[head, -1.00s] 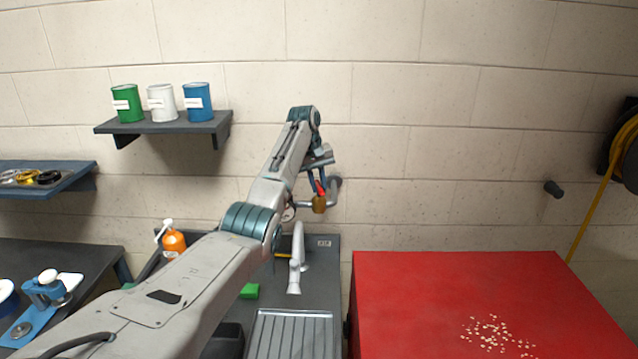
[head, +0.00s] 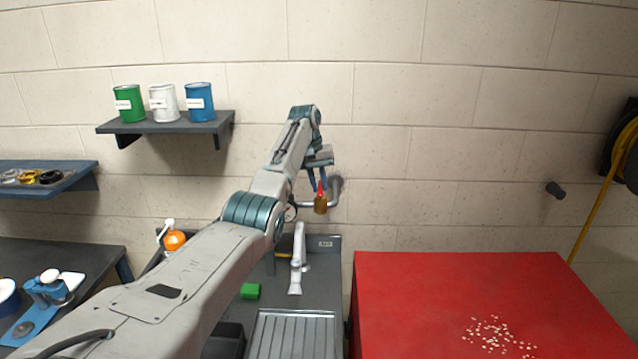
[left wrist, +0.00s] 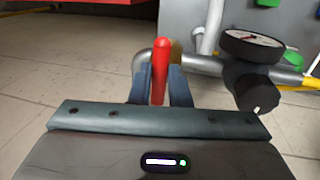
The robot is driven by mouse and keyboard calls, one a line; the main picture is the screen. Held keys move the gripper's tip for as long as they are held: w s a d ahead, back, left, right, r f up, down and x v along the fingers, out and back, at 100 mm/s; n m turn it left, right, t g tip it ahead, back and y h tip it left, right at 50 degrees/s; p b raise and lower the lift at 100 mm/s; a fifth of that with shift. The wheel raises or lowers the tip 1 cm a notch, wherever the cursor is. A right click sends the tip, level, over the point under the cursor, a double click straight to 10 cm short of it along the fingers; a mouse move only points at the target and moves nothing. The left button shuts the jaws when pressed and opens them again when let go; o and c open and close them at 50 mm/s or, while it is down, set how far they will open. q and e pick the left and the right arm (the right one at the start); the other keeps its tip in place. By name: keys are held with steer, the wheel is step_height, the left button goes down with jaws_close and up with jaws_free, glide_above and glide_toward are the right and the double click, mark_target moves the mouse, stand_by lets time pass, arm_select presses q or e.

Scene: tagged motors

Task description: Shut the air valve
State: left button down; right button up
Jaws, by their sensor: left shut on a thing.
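The air valve (head: 320,206) is a brass body on a grey pipe by the wall, with a red lever (head: 320,188) pointing up. My left gripper (head: 318,182) is at the lever from above. In the left wrist view the red lever (left wrist: 160,70) stands between the two dark fingers (left wrist: 161,88), which are shut on it. The brass body (left wrist: 176,52) shows partly behind the lever and a finger. A round pressure gauge (left wrist: 253,45) with a black knob (left wrist: 254,92) sits on the pipe to the right. My right gripper is not in view.
Below the valve is a dark sink bench with a white tap (head: 298,258) and a green block (head: 250,291). A red cabinet top (head: 450,290) with scattered bits is to the right. A shelf (head: 165,129) with three cans is at the left. The wall right of the valve is mostly clear.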

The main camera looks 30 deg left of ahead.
arm_select(q)
steer(key=c, duration=1.4)
jaws_free()
steer(key=shift+w+a+r, duration=0.1)
steer(key=shift+r, duration=0.2)
steer(key=shift+o, duration=0.2)
steer(key=shift+f, duration=0.15)
steer(key=shift+r+b, duration=0.35)
steer(key=shift+b, duration=0.05)
steer(key=b+v, duration=0.3)
steer(key=v, duration=0.7)
steer(key=shift+b, duration=0.4)
